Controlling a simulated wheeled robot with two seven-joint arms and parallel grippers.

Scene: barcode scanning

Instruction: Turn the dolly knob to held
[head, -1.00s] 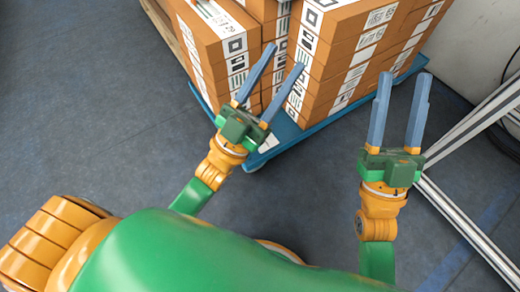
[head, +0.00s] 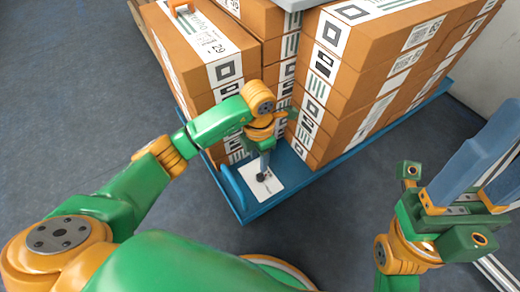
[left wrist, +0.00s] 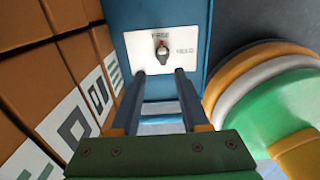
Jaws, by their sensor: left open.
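The knob (left wrist: 162,52) is small and dark with a red mark. It sits on a white plate (left wrist: 190,38) that reads FREE at the top and HELD at the right; its red mark points towards FREE. In the head view the knob (head: 261,177) and plate (head: 272,186) are on the near corner of the blue dolly (head: 245,210). My left gripper (head: 264,165) points down over the plate. In the left wrist view its fingers (left wrist: 160,76) are apart, just short of the knob. My right gripper (head: 490,165) is open and empty at the right.
Stacked brown cartons (head: 330,110) with barcode labels stand on the dolly, close beside my left gripper. A pale wall (head: 495,75) is at the far right. The dark floor (head: 75,100) at the left is clear.

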